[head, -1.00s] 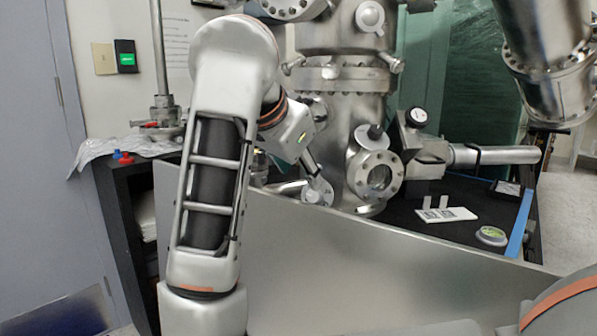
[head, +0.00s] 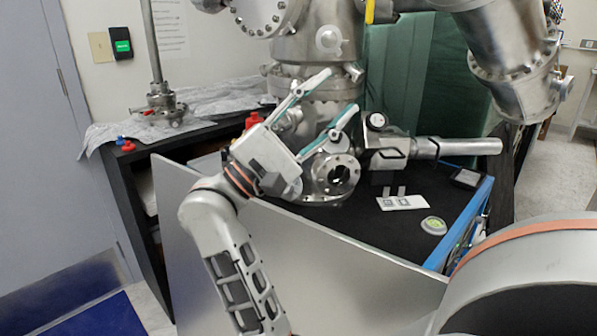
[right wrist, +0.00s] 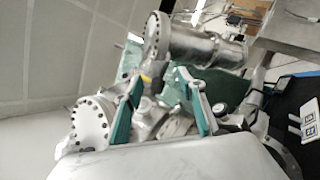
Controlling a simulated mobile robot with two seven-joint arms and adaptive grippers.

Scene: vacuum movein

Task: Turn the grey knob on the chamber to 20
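The metal chamber (head: 305,45) stands at the upper middle of the head view; it also shows in the right wrist view (right wrist: 140,115). A pale round knob-like disc (head: 328,38) is on its upper front. A small pale-faced dial (head: 376,121) sits on a block at its right. I cannot tell which is the grey knob, and no numbers are readable. My right gripper (head: 341,90) is open, its two teal fingers spread before the chamber and pointing up right. Both fingers show in the right wrist view (right wrist: 160,78) with nothing held between them. My left gripper is not in view.
A round window flange (head: 333,175) is below the right gripper. A metal tube (head: 455,147) extends right from the block. A tagged white plate (head: 402,202) and a round green-labelled tin (head: 433,226) lie on the black bench. A grey panel (head: 330,265) stands in front.

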